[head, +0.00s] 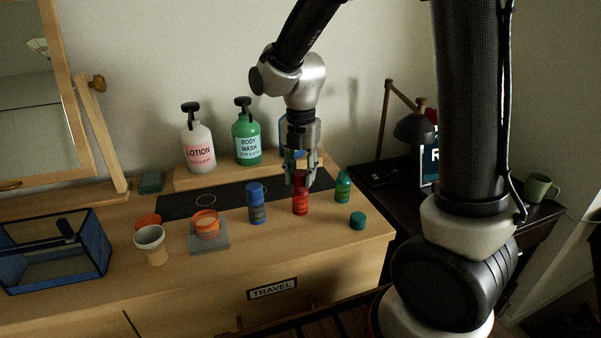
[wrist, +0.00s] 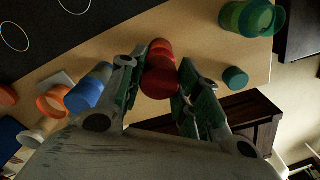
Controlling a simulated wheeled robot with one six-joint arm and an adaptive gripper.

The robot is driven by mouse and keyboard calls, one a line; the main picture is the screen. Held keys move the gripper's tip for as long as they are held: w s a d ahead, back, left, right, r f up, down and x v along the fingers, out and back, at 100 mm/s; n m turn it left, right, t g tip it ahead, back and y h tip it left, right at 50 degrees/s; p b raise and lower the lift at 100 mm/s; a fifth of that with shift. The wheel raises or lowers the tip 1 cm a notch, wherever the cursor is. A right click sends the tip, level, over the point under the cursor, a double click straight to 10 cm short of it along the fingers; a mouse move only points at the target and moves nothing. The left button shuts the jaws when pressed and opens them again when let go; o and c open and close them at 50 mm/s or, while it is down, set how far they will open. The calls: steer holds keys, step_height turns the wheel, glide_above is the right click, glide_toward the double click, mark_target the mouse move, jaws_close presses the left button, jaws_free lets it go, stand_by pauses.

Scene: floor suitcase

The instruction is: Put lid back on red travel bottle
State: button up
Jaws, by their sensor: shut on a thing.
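The red travel bottle (head: 300,205) stands upright on the dresser top, between a blue bottle and a green one. My gripper (head: 301,180) points down directly over it and is shut on the red lid (wrist: 160,83). The lid is at the top of the bottle, in line with it. In the wrist view the red bottle (wrist: 160,51) shows partly behind the lid, between the fingers. I cannot tell whether the lid is seated on the neck or just above it, as the fingers cover part of the join.
A blue bottle (head: 256,206) stands close left, and a green bottle (head: 342,188) close right. A loose teal cap (head: 357,220) lies front right. An orange jar (head: 206,225), a white cup (head: 151,243) and a blue-edged case (head: 55,252) are left. Pump bottles stand behind.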

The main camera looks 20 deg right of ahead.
steer(key=o, duration=0.7)
steer(key=shift+o, duration=0.2)
steer(key=o, duration=0.5)
steer(key=shift+r, duration=3.5)
jaws_close()
